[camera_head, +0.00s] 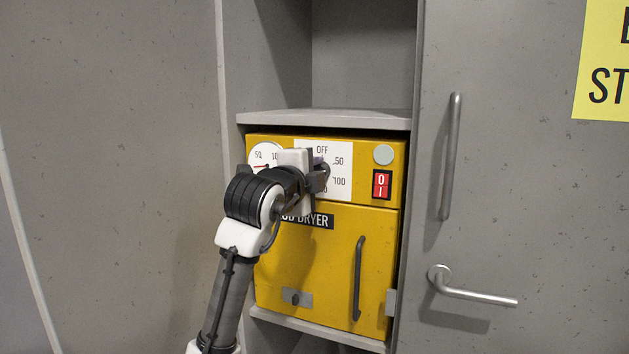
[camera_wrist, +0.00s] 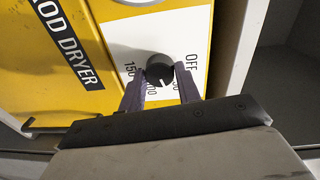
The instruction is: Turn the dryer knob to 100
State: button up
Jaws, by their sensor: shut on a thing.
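The yellow rod dryer (camera_head: 330,250) sits in a grey cabinet and has a white dial plate (camera_head: 341,160) marked OFF, 50, 100 and 150. In the wrist view the round black knob (camera_wrist: 160,69) sits on that plate. My gripper (camera_wrist: 158,76) is shut on the knob, with one finger on each side. A small white mark shows on the knob's lower edge in that view, close to the partly covered 100 label. In the head view my gripper (camera_head: 320,176) reaches the plate from the left and hides most of the knob.
A gauge (camera_head: 265,154) with a red needle is left of the plate. A grey round button (camera_head: 383,154) and a red rocker switch (camera_head: 382,184) are to its right. The dryer door has a dark handle (camera_head: 359,278). A grey shelf (camera_head: 325,119) lies just above the dryer.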

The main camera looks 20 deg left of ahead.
jog(key=m+b, duration=0.2)
jog(key=m, duration=0.6)
jog(key=shift+f+y, duration=0.15)
jog(key=shift+y, duration=0.15)
jog(key=shift+m, duration=0.4)
jog(key=o, duration=1)
jog(key=shift+s, duration=0.1)
jog(key=s+b, duration=0.1)
jog(key=s, duration=0.3)
jog(key=s+b, duration=0.1)
jog(key=s, duration=0.4)
jog(key=s+b, duration=0.1)
jog(key=s, duration=0.3)
jog(key=shift+s+r, duration=0.35)
jog(key=shift+r, duration=0.05)
